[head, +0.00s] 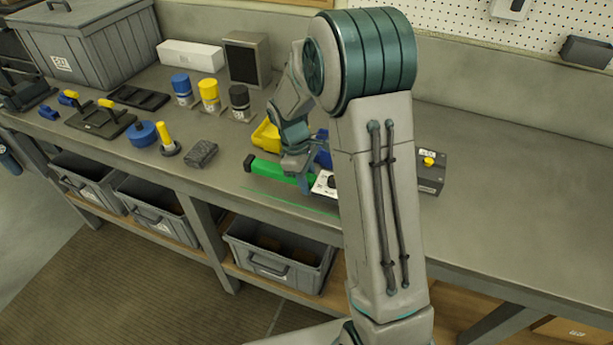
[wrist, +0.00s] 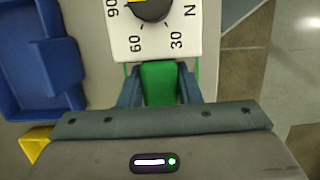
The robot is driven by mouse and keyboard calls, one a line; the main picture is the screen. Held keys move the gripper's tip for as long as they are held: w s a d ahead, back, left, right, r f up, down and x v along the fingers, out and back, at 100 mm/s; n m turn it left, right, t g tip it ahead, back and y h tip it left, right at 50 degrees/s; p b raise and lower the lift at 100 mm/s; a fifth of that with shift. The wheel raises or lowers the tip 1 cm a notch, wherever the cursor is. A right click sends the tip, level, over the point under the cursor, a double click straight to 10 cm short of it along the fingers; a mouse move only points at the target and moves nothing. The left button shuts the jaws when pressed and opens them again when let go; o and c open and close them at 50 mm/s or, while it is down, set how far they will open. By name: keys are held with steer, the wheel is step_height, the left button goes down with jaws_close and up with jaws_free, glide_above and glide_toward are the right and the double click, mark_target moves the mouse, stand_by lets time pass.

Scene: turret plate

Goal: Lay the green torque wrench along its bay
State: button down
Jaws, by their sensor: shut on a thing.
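In the wrist view the jaws (wrist: 160,88) grip the green shaft just below the white dial plate (wrist: 155,38). A thin green outline (head: 290,203) on the bench, probably the bay, runs in front of the wrench, roughly parallel to it. My arm hides part of the wrench and outline. I cannot tell whether the wrench touches the bench.
A yellow bin (head: 266,135) and a blue tray (wrist: 40,60) stand behind the wrench. A grey box with a yellow knob (head: 428,162) is to the right. A grey block (head: 201,153) lies to the left. The bench's front edge is close; the bench's right side is clear.

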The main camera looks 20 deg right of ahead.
steer(key=c, duration=1)
jaws_free()
steer(key=shift+c, duration=0.2)
steer(key=b+v, duration=0.1)
steer(key=v, duration=1)
steer(key=shift+r, duration=0.1)
steer(key=s+d+r+m+t+y, duration=0.1)
steer(key=s+m, duration=0.4)
steer(key=s, duration=0.6)
steer(key=s+d+r+m+t+y, duration=0.1)
steer(key=s+r+m+t, duration=0.2)
steer(key=s, duration=0.8)
steer(key=shift+s+r+m+t, duration=0.2)
steer(key=shift+s+m+t, duration=0.3)
steer(key=shift+m, duration=0.9)
steer(key=shift+w, duration=0.15)
